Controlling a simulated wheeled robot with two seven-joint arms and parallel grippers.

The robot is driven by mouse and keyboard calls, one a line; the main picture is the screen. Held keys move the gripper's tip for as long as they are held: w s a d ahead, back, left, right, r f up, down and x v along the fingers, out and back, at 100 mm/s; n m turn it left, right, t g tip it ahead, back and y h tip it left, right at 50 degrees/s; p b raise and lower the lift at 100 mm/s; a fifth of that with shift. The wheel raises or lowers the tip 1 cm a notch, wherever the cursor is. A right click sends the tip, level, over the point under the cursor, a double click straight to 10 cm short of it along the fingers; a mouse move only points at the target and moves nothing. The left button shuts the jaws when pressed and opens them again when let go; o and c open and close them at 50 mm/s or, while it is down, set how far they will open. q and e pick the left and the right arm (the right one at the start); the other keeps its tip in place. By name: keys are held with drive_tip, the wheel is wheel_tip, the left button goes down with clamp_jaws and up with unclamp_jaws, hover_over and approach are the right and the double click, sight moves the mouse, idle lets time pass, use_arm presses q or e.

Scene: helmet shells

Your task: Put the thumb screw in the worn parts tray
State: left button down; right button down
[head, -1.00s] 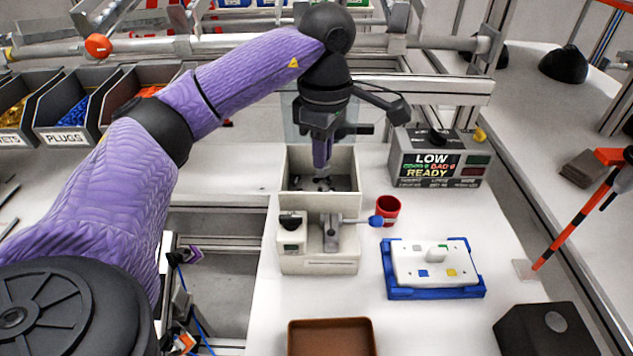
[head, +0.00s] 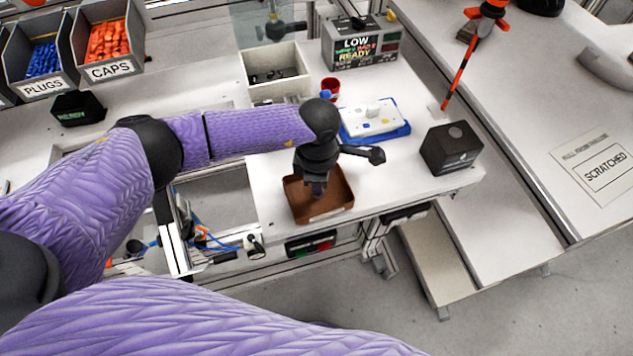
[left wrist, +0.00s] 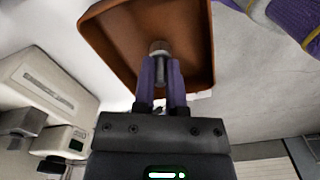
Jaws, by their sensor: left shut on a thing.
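The thumb screw (left wrist: 160,47) shows in the left wrist view as a small piece with a pale round head and a dark shank. My left gripper (head: 318,190) is shut on it, with the two purple fingers (left wrist: 160,72) on either side of the shank. The gripper points down over the brown tray (head: 343,207), which I take for the worn parts tray; its label is too small to read. The tray's rim also shows in the left wrist view (left wrist: 97,43). Whether the screw touches the tray floor cannot be told. My right gripper is not in view.
Behind the tray stand a cream box (head: 285,92) with dark parts inside, a red cup (head: 331,86) and a blue fixture with a white plate (head: 372,118). A black block (head: 452,148) stands to the right. The table's front edge lies just before the tray.

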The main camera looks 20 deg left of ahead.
use_arm(q)
drive_tip(key=shift+f, duration=0.35)
drive_tip(key=c, duration=0.7)
unclamp_jaws()
drive_tip(key=shift+r, duration=0.1)
wheel_tip(320, 180, up, 12)
drive_tip(key=shift+r+p, duration=0.15)
drive_tip(key=shift+p, duration=0.25)
